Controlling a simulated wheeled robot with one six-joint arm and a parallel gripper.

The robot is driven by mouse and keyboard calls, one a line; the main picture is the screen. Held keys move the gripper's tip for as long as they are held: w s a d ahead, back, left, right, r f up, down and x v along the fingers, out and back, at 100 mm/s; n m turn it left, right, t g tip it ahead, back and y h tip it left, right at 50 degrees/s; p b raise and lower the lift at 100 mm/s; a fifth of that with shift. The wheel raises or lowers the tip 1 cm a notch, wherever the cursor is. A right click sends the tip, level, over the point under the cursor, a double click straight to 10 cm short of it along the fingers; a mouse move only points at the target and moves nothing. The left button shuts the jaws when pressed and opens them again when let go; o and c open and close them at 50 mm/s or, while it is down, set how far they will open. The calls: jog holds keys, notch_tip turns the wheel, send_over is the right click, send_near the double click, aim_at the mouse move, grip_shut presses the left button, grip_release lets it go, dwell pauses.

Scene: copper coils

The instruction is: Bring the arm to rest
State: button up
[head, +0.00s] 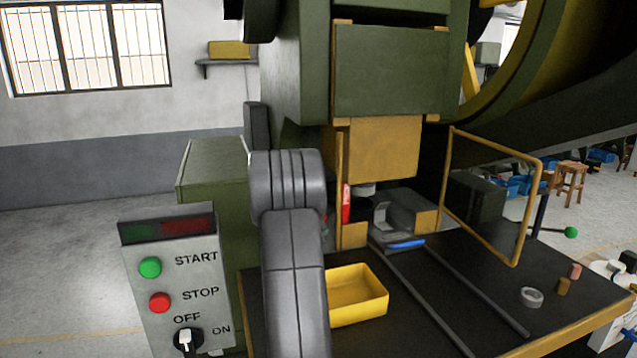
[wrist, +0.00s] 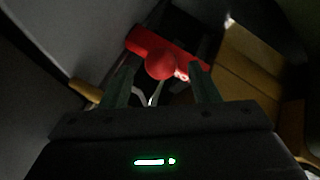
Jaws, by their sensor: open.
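My arm (head: 295,290) rises from the bottom of the head view and bends at a grey joint in front of the green press (head: 388,70). My gripper does not show clearly in the head view. In the wrist view my gripper (wrist: 162,80) is open, its two dark fingers apart with nothing held between them. Beyond the fingertips is a red bar with a round knob (wrist: 160,64). A small red part (head: 346,203) also shows beside the press's yellow ram (head: 385,148); I cannot tell whether they are the same thing.
A control box (head: 180,280) with START and STOP buttons stands left of my arm. A yellow tray (head: 356,293), two dark rails, a blue-handled tool (head: 405,243) and a grey ring (head: 531,297) are on the black table (head: 480,290). A yellow guard frame (head: 541,210) stands at right.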

jog(key=p+x, duration=0.1)
jog(key=x, duration=0.4)
jog(key=shift+w+d, duration=0.1)
jog(key=shift+w, duration=0.25)
jog(key=shift+f, duration=0.2)
jog(key=shift+s+a+r, duration=0.1)
jog(key=shift+s+a, duration=0.05)
jog(key=shift+a, duration=0.35)
jog(key=shift+d, duration=0.1)
jog(key=shift+d, duration=0.1)
